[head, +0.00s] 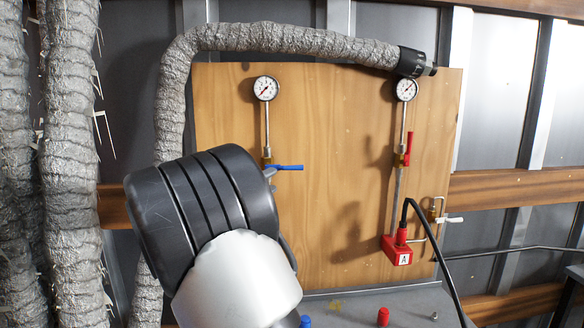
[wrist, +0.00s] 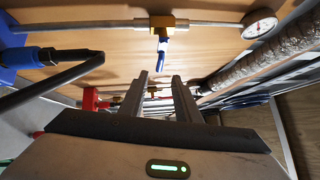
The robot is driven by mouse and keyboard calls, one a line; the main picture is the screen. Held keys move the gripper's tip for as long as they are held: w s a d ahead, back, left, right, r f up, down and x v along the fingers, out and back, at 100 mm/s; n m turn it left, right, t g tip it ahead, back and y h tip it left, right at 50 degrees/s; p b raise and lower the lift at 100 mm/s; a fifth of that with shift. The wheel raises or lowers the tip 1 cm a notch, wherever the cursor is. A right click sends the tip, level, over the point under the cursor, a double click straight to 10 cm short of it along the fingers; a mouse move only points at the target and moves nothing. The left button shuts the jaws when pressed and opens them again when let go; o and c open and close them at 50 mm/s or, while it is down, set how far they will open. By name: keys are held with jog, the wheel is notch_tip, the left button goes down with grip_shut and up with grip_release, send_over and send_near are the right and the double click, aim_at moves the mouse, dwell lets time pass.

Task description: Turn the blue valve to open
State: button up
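The blue valve handle (head: 287,167) sits on a vertical pipe on the wooden board, below the left gauge. It points right, crosswise to its pipe. The wrist view shows the blue handle (wrist: 162,48) hanging from its brass valve body (wrist: 168,23). My gripper (wrist: 160,75) is open, its two fingers apart with nothing held. Its fingertips point at the handle, whose lower end lines up with the gap between them. I cannot tell whether they touch.
A red valve handle (head: 408,149) stands upright on the right pipe. A white handle (head: 452,219) is lower right. A red box marked A (head: 398,250) with a black cable hangs on the board. The left gauge (head: 265,88) is above the blue valve. A thick wrapped hose (head: 280,39) arches overhead.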

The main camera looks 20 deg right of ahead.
aim_at(291, 169)
jog(key=p+x, duration=0.1)
jog(key=x, duration=1)
jog(key=shift+w+d, duration=0.15)
jog(key=shift+d, duration=0.05)
grip_shut()
